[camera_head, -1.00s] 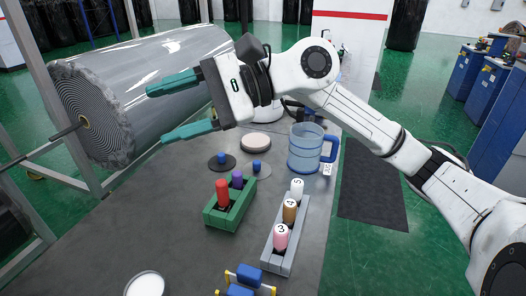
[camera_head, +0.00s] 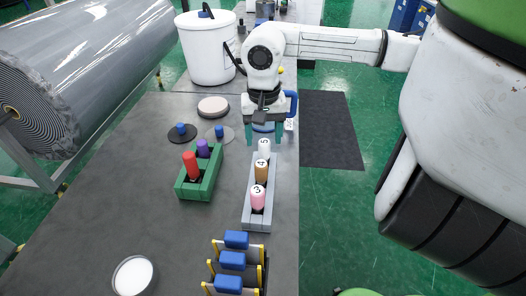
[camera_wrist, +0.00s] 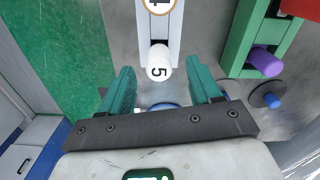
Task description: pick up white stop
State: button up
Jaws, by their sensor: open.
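The white stop (camera_head: 264,148), a rounded peg marked 5, stands at the far end of a grey holder (camera_head: 248,215). It also shows in the wrist view (camera_wrist: 158,62). A brown peg marked 4 (camera_head: 262,169) and a pink peg marked 3 (camera_head: 257,197) stand in line nearer to me. My gripper (camera_head: 264,136) is open and empty, pointing down near the white stop. In the wrist view my teal fingers (camera_wrist: 160,82) lie to either side of the stop's end, apart from it. Their exact height over it is hard to tell.
A green holder (camera_head: 182,190) with red and purple pegs stands to the left. A blue-handled jug (camera_head: 292,103) is close behind my gripper, partly hidden. A white bucket (camera_head: 208,55) stands farther back. Blue-topped clamps (camera_head: 232,261) sit in front.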

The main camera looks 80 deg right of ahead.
aim_at(264, 141)
jog(key=shift+d+f+p, duration=0.15)
jog(key=shift+f+p, duration=0.3)
jog(key=shift+f, duration=0.9)
jog(key=shift+d+f+p, duration=0.1)
jog(key=shift+f+p, duration=0.35)
jog(key=shift+f, duration=0.9)
jog(key=shift+c, duration=0.4)
grip_shut()
jog(key=shift+r, duration=0.1)
